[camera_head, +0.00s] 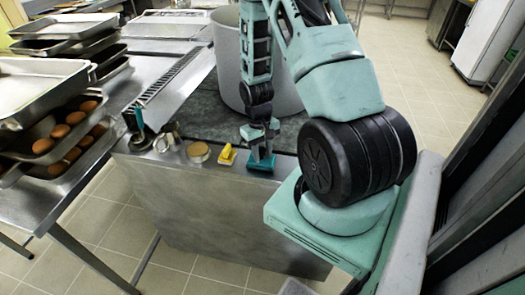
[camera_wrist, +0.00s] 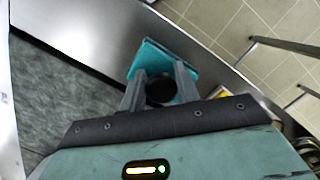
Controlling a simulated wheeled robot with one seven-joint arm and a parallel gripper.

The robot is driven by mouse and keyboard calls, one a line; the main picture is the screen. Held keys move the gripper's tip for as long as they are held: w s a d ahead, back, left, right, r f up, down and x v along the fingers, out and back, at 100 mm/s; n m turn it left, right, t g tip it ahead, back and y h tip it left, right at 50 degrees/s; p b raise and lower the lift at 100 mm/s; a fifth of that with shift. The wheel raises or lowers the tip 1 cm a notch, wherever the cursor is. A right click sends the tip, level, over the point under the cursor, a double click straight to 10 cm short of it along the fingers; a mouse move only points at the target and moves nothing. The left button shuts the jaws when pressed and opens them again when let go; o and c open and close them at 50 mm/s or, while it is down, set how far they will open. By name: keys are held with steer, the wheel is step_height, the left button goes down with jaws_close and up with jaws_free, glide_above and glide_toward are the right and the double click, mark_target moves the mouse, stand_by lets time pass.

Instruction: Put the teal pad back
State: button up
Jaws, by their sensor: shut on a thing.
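The teal pad (camera_head: 261,164) is at the front edge strip of the metal counter, right of a yellow item. My gripper (camera_head: 262,150) points down and is shut on the pad. In the wrist view the teal pad (camera_wrist: 163,62) shows between and beyond the fingertips of my gripper (camera_wrist: 160,85), over the bare metal strip. I cannot tell whether the pad touches the counter or is held just above it.
A yellow item (camera_head: 228,155), a round tan-topped jar (camera_head: 198,151) and small metal containers (camera_head: 163,143) stand left along the counter edge. A large grey stockpot (camera_head: 228,60) stands behind my arm.

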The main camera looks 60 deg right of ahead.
steer(key=shift+f, duration=0.15)
steer(key=o, duration=1)
step_height(320, 180, up, 12)
steer(key=w+b, duration=0.1)
steer(key=b, duration=0.1)
steer(key=shift+w+d, duration=0.3)
steer(key=shift+w, duration=0.05)
steer(key=w+a+r+n+t, duration=0.1)
steer(key=a+r+n, duration=0.2)
steer(key=a, duration=0.8)
steer(key=a+r+n, duration=0.3)
steer(key=a, duration=0.8)
steer(key=s+a+r+n, duration=0.4)
steer(key=s+a+n, duration=0.2)
steer(key=s+a, duration=0.7)
steer(key=a, duration=0.2)
steer(key=shift+s+a+r+t, duration=0.2)
steer(key=shift+s+a+t, duration=0.1)
steer(key=shift+s, duration=0.05)
